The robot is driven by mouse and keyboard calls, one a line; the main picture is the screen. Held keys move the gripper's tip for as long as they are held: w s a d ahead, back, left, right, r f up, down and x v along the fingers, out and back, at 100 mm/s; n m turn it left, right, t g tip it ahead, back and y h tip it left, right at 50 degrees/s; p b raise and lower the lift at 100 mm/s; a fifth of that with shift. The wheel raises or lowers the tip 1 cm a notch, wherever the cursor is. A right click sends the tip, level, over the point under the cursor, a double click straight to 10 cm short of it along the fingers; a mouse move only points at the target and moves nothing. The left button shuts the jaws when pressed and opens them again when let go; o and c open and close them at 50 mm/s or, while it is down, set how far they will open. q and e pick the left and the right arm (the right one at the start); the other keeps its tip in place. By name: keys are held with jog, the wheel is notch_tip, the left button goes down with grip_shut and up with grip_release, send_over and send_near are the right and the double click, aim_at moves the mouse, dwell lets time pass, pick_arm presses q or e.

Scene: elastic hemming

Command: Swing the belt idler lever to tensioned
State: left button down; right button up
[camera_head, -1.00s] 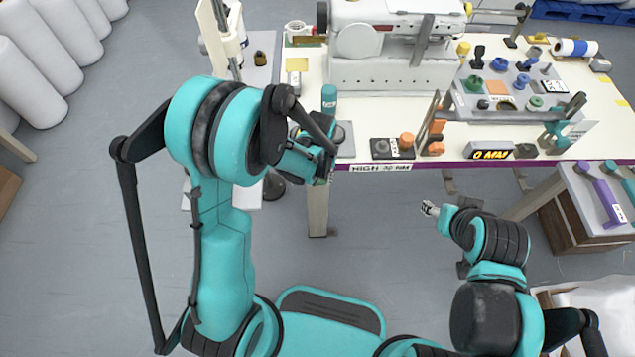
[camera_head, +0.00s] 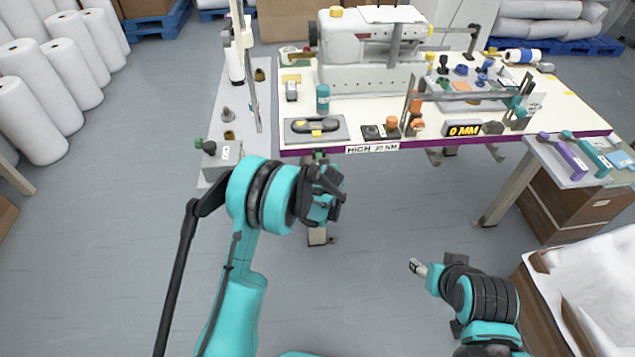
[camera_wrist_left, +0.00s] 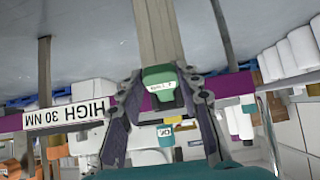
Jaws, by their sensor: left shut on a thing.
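A green block with a small white label (camera_wrist_left: 159,86) sits between the fingers of my left gripper (camera_wrist_left: 160,100) in the left wrist view, and the gripper is shut on it. I cannot tell for sure whether it is the handle of the idler lever. In the head view my left gripper (camera_head: 325,190) is just in front of and below the table's front edge, and a bit of green (camera_head: 318,156) shows at that edge above it. My right gripper (camera_head: 417,267) is over the floor, away from the table; its fingers are too small to read.
The sewing table (camera_head: 560,110) has a purple front edge with a "HIGH 30 NM" label (camera_head: 372,148). A sewing machine (camera_head: 365,65) stands at its back.

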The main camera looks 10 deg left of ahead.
pick_arm(q)
jog(key=shift+w+f+t+y, duration=0.15)
jog(key=shift+f+t+y, duration=0.25)
jog(key=shift+t, duration=0.5)
jog(key=shift+f, duration=0.1)
jog(key=c, duration=1)
grip_release()
jog(key=shift+c, duration=0.2)
jog(key=v, duration=1.2)
jog(key=shift+a+f, duration=0.1)
